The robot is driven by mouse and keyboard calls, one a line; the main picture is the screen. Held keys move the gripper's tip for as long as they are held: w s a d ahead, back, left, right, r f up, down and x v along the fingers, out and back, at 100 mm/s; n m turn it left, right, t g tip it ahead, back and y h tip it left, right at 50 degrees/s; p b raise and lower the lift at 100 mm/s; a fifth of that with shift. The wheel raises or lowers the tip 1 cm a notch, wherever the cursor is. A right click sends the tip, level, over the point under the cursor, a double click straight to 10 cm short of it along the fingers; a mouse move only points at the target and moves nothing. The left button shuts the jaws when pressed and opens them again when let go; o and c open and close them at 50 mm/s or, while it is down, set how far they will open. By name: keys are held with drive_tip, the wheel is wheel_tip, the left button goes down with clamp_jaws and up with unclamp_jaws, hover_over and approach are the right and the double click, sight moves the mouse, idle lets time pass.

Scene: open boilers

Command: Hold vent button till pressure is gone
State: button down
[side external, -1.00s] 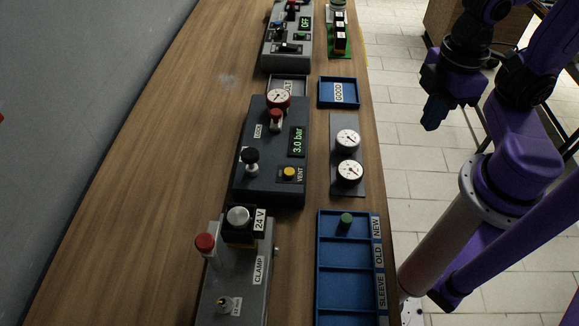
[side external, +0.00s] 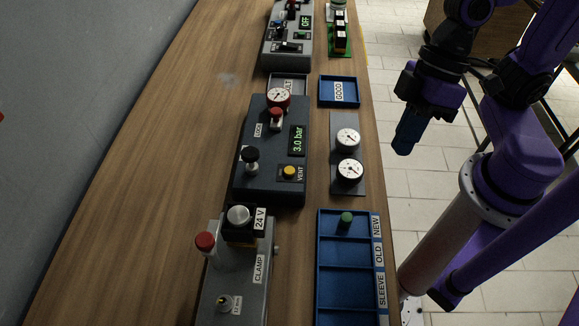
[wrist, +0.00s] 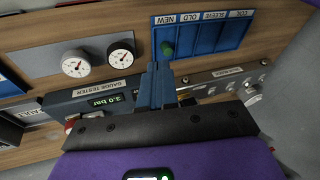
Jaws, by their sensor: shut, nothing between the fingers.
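The yellow vent button (side external: 289,171) sits beside the VENT label on the dark gauge tester box (side external: 243,187). The box's green display (side external: 298,141) reads 3.0 bar, and it also shows in the wrist view (wrist: 112,98). A red-rimmed gauge (side external: 277,98) stands at the box's far end. My gripper (side external: 403,150) is shut and empty, in the air to the right of the bench and well apart from the button. Its blue fingers show in the wrist view (wrist: 156,68). The vent button cannot be made out in the wrist view.
A red knob (side external: 276,117) and a black knob (side external: 251,160) stand up from the box. Two white gauges (side external: 348,154) lie to its right. Bare wood is free at left.

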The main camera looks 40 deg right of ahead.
drive_tip(key=w+a+r+m+t+y, duration=0.2)
drive_tip(key=w+a+m+y, duration=0.25)
drive_tip(key=a, duration=0.45)
drive_tip(key=m+t+h, duration=0.2)
drive_tip(key=m+t, duration=0.3)
hover_over(295, 169)
drive_tip(key=shift+f, duration=0.25)
drive_tip(key=shift+f, duration=0.2)
drive_tip(key=shift+y, duration=0.25)
drive_tip(key=shift+f, duration=4.25)
drive_tip(key=shift+f, duration=0.15)
drive_tip(key=shift+f, duration=0.25)
drive_tip(key=shift+f, duration=0.45)
idle(0.4)
